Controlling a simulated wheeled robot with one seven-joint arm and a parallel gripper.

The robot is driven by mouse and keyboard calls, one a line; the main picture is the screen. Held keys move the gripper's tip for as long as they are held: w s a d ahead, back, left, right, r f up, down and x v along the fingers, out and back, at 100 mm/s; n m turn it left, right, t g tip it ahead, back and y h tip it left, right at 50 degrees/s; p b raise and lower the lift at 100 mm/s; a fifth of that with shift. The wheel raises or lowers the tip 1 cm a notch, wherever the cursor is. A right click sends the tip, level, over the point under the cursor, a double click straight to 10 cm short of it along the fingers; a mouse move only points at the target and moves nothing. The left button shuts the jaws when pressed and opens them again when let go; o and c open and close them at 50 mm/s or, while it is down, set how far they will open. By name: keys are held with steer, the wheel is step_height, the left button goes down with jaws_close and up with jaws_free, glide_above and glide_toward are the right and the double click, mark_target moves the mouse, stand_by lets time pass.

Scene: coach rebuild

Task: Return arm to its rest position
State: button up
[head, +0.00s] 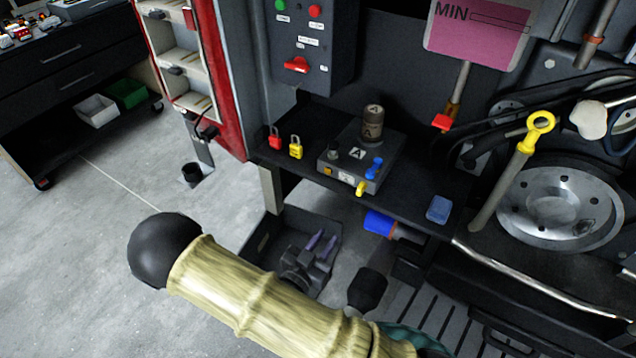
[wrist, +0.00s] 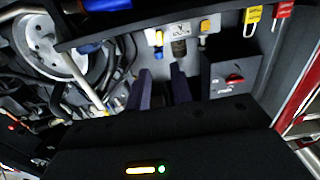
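My gripper (head: 321,243) shows in the head view as a dark body with two purple fingers, low in front of the bench shelf and over a black bin. In the wrist view my gripper (wrist: 164,88) has its two fingers apart, with nothing seen held between them. My arm, with a tan sleeve and black joints, crosses the bottom of the head view and hides part of the floor.
The black shelf (head: 415,192) holds a red padlock (head: 275,139), a yellow padlock (head: 296,148), a grey fixture block (head: 352,165) and a blue sponge (head: 438,209). The black bin (head: 262,238) is below. Pipes and a wheel (head: 550,208) crowd the right. Floor at left is open.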

steer(key=w+f+g+y, duration=0.2)
steer(key=w+g+y, duration=0.2)
steer(key=g+y, duration=0.15)
steer(key=s+d+r+n+g+y+p, duration=0.1)
steer(key=s+d+r+n+g+y, duration=0.25)
steer(key=s+d+r, duration=0.35)
steer(key=s+d+r+n+g+y, duration=0.2)
steer(key=s+d+r+n+g, duration=0.15)
steer(key=r, duration=0.55)
step_height(320, 180, up, 15)
steer(key=p, duration=1.5)
steer(key=shift+s+a+r+p, duration=0.2)
steer(key=shift+s+a+p, duration=0.05)
steer(key=shift+s+p, duration=0.05)
steer(key=shift+t, duration=0.25)
